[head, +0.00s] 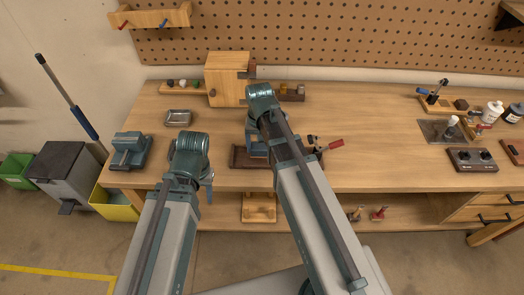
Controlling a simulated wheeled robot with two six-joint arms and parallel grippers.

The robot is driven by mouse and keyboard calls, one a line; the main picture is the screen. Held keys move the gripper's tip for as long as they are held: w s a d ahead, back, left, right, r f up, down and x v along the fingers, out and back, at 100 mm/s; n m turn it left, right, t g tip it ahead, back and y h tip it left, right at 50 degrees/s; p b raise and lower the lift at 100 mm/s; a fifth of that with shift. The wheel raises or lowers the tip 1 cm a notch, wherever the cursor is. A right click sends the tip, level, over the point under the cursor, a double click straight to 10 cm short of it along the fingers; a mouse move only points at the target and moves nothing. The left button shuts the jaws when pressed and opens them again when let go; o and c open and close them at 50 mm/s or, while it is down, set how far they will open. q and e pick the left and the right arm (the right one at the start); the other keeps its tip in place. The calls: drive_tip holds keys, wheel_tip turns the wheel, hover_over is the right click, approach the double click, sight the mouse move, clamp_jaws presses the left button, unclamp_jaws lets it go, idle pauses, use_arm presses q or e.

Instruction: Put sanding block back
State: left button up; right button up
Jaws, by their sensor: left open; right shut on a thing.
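My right gripper (257,149) points down from the bent wrist, over the dark brown tray (236,160) near the bench's front edge. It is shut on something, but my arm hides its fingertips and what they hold. I cannot make out a sanding block for certain in the head view. My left gripper (208,190) is open beside my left wrist, low at the bench's front edge and left of the tray. It is small and partly hidden by my arm.
A wooden cabinet (225,80) stands at the back, with a small block rack (292,93) to its right. A metal dish (178,117) and a blue-grey vise (129,151) are at left. A red-handled tool (328,146) lies right of my arm. The bench middle-right (375,135) is clear.

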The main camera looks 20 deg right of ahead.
sight(262, 151)
drive_tip(key=shift+w+d, duration=0.2)
drive_tip(key=shift+d, duration=0.1)
drive_tip(key=f+b, duration=0.3)
drive_tip(key=shift+w+d+f+b, duration=0.15)
drive_tip(key=shift+d+f+b, duration=0.1)
drive_tip(key=shift+f+b, duration=0.05)
drive_tip(key=shift+f, duration=0.2)
drive_tip(key=o, duration=1.2)
drive_tip(key=shift+o, duration=0.2)
drive_tip(key=shift+r, duration=0.15)
